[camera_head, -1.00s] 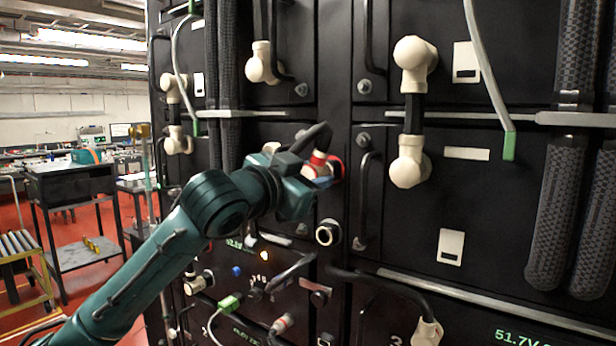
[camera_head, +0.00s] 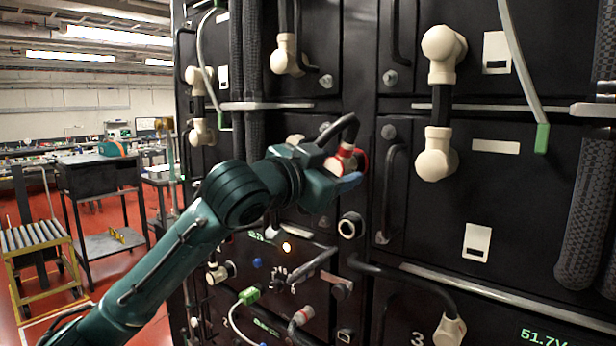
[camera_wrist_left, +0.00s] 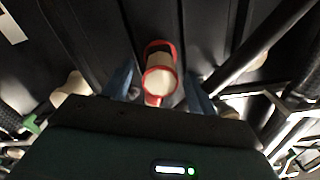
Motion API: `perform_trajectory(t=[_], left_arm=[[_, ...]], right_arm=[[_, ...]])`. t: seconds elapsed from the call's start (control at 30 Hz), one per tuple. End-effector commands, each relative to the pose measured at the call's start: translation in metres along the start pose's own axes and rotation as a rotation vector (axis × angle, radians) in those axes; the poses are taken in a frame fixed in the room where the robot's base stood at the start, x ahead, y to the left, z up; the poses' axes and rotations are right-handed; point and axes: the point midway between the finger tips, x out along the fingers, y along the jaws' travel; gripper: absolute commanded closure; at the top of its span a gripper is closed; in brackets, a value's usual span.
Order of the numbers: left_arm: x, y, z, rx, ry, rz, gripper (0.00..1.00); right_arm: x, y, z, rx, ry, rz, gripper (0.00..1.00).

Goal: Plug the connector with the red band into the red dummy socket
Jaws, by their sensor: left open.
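The connector with the red band (camera_head: 343,158) is pale, with a black cable curving up from its back. It sits at the rack front against a red ring (camera_head: 363,160), which looks like the red dummy socket; I cannot tell how deeply it is seated. My left gripper (camera_head: 346,182) is at the connector, with one blue finger showing just below it. In the left wrist view the connector (camera_wrist_left: 159,78) stands between the two spread fingers of the left gripper (camera_wrist_left: 158,88), with visible gaps on both sides. My right gripper is not in view.
An uncovered round socket (camera_head: 350,226) is below the connector. A black handle (camera_head: 392,190) and pale elbow connectors (camera_head: 436,155) are to the right. A green-tipped grey cable (camera_head: 541,138) hangs farther right. The aisle with a trolley (camera_head: 100,190) is open at left.

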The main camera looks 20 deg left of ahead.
Motion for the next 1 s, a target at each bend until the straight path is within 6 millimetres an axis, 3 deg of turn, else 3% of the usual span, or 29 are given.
perform_trajectory(t=[0.3, 0.5, 0.7, 1.0], left_arm=[[-0.070, 0.001, 0.004, 0.004, 0.001, -0.003, 0.42], [-0.104, 0.000, 0.002, 0.002, 0.001, -0.003, 0.42], [-0.118, 0.000, 0.001, 0.002, 0.000, -0.001, 0.42], [-0.118, 0.000, 0.000, 0.001, 0.000, -0.001, 0.42]], right_arm=[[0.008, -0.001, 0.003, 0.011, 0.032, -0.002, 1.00], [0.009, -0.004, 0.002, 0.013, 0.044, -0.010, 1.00], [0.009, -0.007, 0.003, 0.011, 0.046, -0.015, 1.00], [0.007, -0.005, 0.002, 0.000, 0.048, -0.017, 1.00]])
